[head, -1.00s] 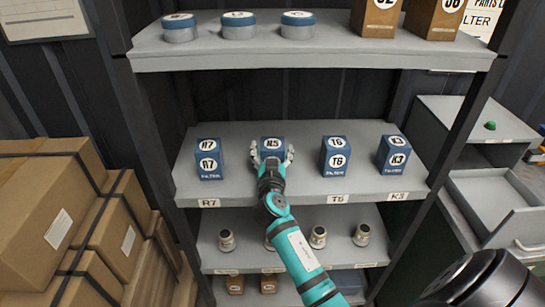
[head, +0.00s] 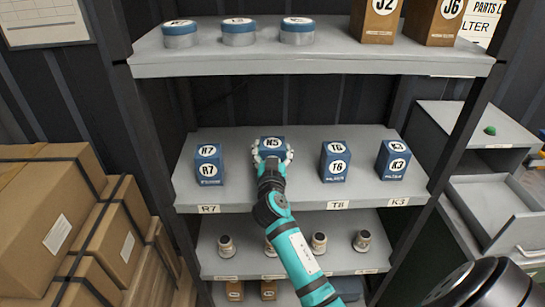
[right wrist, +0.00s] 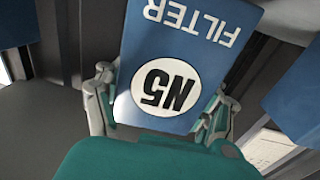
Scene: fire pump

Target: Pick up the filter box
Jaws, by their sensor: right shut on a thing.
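Several blue filter boxes stand on the middle shelf (head: 300,195). The box marked N5 (head: 272,140) is second from the left. My right gripper (head: 272,155) is shut on it, with a finger on each side; the gripper hides most of its front. In the right wrist view the N5 box (right wrist: 185,50) shows its label upside down between the fingers (right wrist: 160,110). Whether the box still touches the shelf I cannot tell. The R7 box (head: 208,165) stands to the left. The T6 box (head: 335,162) and the K3 box (head: 392,160) stand to the right. My left gripper is not in view.
The upper shelf (head: 300,64) holds round blue-lidded tins (head: 238,33) and brown boxes (head: 375,20). Cardboard boxes (head: 50,210) are stacked at left; a grey drawer (head: 490,205) stands open at right.

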